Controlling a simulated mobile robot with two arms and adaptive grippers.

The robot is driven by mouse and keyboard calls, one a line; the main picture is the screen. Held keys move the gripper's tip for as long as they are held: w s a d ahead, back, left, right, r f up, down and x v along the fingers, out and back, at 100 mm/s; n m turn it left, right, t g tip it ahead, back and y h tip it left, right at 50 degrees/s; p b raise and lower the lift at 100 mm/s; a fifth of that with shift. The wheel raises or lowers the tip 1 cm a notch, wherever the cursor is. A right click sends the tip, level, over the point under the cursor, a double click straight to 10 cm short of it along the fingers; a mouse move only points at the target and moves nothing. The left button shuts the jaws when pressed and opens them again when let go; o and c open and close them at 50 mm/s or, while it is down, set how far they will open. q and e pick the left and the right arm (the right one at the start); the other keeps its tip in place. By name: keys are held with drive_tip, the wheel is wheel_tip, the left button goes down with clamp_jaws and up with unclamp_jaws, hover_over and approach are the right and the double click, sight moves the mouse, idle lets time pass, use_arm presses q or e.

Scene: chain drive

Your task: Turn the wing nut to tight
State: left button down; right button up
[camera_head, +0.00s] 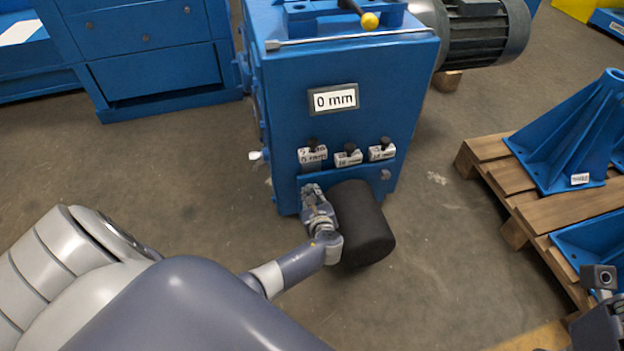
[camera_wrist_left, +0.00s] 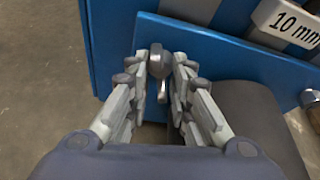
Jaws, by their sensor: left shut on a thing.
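The wing nut (camera_wrist_left: 157,62) is a small grey metal piece on the blue front of the machine. In the left wrist view it sits between the fingertips of my left gripper (camera_wrist_left: 165,80), which is shut on it. In the head view my left gripper (camera_head: 312,192) is at the lower left of the machine front and hides the nut. A second metal fastener (camera_head: 385,174) is at the right end of the same blue plate. It also shows at the right edge of the left wrist view (camera_wrist_left: 311,98). Part of my right gripper (camera_head: 600,278) shows at the lower right.
A black cylinder (camera_head: 364,230) stands out from the machine right beside my left gripper. A pallet (camera_head: 490,165) with blue brackets stands at right.

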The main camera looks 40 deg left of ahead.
use_arm(q)
drive_tip(key=c, duration=1.6)
unclamp_jaws()
drive_tip(key=v, duration=1.2)
